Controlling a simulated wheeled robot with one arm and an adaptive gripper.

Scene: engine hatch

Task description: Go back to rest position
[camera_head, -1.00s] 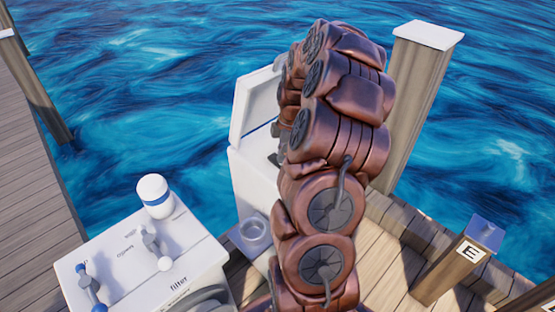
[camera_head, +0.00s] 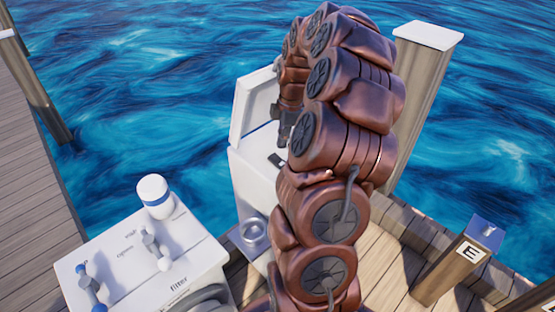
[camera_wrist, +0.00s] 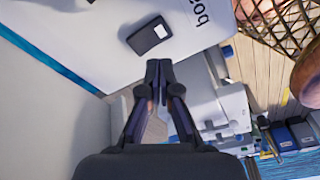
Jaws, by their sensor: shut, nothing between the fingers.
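My gripper (camera_wrist: 158,72) is shut and empty in the wrist view, its two dark fingers meeting at the tips. In the head view the gripper (camera_head: 284,128) is partly hidden by my copper-coloured arm and hangs beside the raised lid of a white box (camera_head: 250,180). A small dark flat object with a pale patch (camera_wrist: 147,36) lies on the white surface just beyond the fingertips in the wrist view. The fingers look apart from it.
A white console (camera_head: 150,265) with valves and a blue-banded white jar (camera_head: 154,198) stands at left. A metal cup (camera_head: 254,232) sits beside the box. Wooden posts (camera_head: 420,80) and a post marked E (camera_head: 460,260) are at right. Water lies behind.

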